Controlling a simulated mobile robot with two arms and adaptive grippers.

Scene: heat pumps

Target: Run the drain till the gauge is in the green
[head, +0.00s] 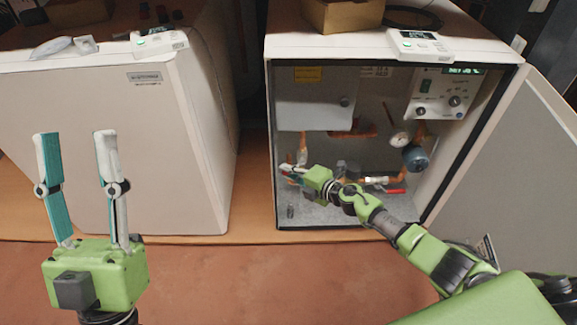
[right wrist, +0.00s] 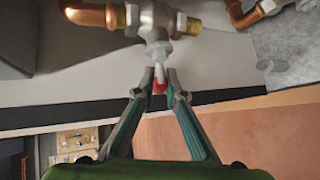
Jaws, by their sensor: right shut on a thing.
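The heat pump cabinet (head: 275,140) stands open, with copper pipes inside. The round gauge (head: 399,139) is on the pipework at the right; its needle is too small to read. My right gripper (head: 288,172) is inside the cabinet at the lower left. In the right wrist view my right gripper (right wrist: 160,80) is shut on a small red-ended drain handle (right wrist: 159,86). The handle's stem joins a metal valve body (right wrist: 155,18) on a copper pipe. In the head view the fingers largely hide this handle. My left gripper (head: 77,150) is open and empty, in front of the closed white cabinet.
Another red lever (head: 393,191) lies low on the pipework, right of my right gripper. A blue round part (head: 415,157) sits below the gauge. A control panel (head: 443,95) is at upper right. The open door (head: 510,160) bounds the right side. The floor in front (head: 280,275) is clear.

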